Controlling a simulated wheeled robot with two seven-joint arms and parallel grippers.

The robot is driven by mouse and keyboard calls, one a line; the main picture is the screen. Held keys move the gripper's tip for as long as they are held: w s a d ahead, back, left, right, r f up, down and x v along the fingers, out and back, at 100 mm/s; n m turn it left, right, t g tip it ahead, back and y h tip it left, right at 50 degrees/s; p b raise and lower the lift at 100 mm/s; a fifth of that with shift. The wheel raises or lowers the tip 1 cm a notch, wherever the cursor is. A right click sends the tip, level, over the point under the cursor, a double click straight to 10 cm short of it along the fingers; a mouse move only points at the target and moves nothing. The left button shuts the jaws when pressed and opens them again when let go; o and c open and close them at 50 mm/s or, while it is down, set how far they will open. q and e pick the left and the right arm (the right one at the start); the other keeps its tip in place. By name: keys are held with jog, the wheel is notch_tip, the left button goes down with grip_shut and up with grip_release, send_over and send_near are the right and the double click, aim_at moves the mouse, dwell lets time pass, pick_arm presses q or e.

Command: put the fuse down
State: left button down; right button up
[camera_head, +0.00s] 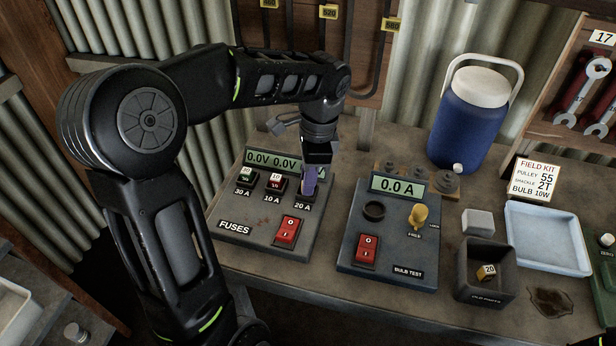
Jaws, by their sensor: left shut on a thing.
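My left gripper (309,190) points down over the 20 A position at the right of the fuse panel (255,232). It is shut on the fuse, which is mostly hidden at its tip. A purple piece shows there, and I cannot tell whether it is finger or fuse. I also cannot tell whether the fuse sits in the 20 A slot or just above it. A green-black fuse marked 30 (246,176) stands at 30 A, and a dark red one marked 10 (275,184) at 10 A.
The bulb test panel (394,240) with a yellow bulb-shaped part (418,216) is close on the right. Beyond it are an old parts box (486,289) holding a yellow piece marked 20 (486,272), a pale blue tray (547,239) and a blue cooler (470,125).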

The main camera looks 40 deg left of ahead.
pick_arm(q)
jog(key=shift+f, duration=0.2)
jog(key=c, duration=1.3)
grip_release()
jog(key=shift+r, duration=0.1)
jog(key=shift+r, duration=0.2)
jog(key=r, duration=0.4)
jog(key=shift+w+d+r, duration=0.2)
jog(key=shift+w+r, duration=0.1)
jog(key=shift+r, duration=0.1)
jog(key=r+p, duration=0.3)
jog(key=r, duration=0.1)
jog(key=r+p, duration=0.2)
jog(key=r, duration=0.1)
jog(key=shift+w+d+p, duration=0.25)
jog(key=shift+d+p, duration=0.05)
jog(key=shift+p, duration=0.05)
